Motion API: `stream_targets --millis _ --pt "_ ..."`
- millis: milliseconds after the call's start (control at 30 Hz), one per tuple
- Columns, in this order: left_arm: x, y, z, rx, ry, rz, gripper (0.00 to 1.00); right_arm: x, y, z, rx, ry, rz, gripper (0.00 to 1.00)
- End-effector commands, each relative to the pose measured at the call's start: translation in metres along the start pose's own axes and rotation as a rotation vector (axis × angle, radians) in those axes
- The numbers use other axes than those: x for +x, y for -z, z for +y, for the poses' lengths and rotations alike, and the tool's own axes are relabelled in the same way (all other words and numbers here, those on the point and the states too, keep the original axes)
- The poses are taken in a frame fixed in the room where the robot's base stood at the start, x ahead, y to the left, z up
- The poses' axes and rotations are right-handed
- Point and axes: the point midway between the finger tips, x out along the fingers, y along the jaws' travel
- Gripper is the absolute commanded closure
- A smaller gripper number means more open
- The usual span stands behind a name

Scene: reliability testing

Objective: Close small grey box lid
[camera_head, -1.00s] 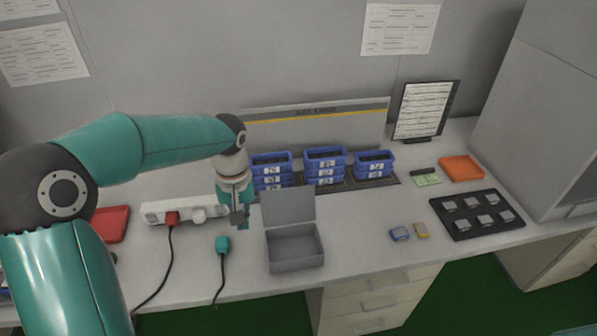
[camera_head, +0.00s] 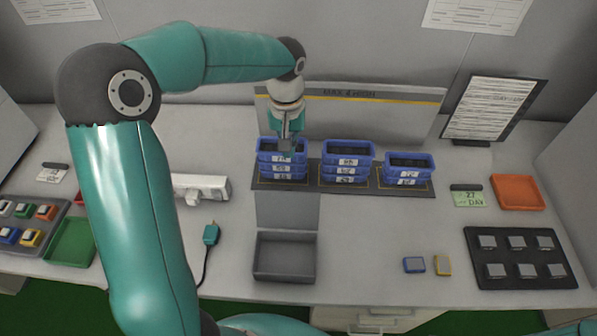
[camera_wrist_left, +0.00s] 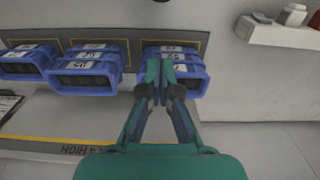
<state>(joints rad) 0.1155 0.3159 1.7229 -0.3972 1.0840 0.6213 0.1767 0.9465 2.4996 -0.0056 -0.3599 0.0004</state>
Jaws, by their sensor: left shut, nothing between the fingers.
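The small grey box (camera_head: 284,272) stands on the table in the head view, empty as far as I can see. Its lid (camera_head: 287,211) is open and stands up at the box's back edge. My left gripper (camera_head: 288,152) is shut and empty. It is behind the lid, in front of or over the left stack of blue bins (camera_head: 283,170); I cannot tell whether it touches them. In the left wrist view the gripper (camera_wrist_left: 161,66) points at the blue bins, and the grey box does not show. My right gripper is not in view.
More blue bin stacks (camera_head: 346,163) stand on a dark mat behind the box. A power strip (camera_head: 205,186) and teal plug (camera_head: 211,234) lie left of it. Small blue (camera_head: 414,265) and yellow (camera_head: 442,265) blocks and a black tray (camera_head: 520,281) lie right. Table near the box is clear.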

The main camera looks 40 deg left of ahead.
Motion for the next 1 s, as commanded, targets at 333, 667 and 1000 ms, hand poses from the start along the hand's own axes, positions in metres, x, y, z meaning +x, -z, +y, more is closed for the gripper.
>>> stream_targets --millis 333,667,1000 --pt "0.062 0.0 0.006 0.013 0.003 -0.008 1.0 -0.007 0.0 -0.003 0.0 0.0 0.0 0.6" --pt "0.081 -0.024 0.007 0.015 0.0 -0.002 1.0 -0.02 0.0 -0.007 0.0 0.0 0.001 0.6" --pt "0.079 -0.037 0.007 0.015 0.0 -0.002 1.0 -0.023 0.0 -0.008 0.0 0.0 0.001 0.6"
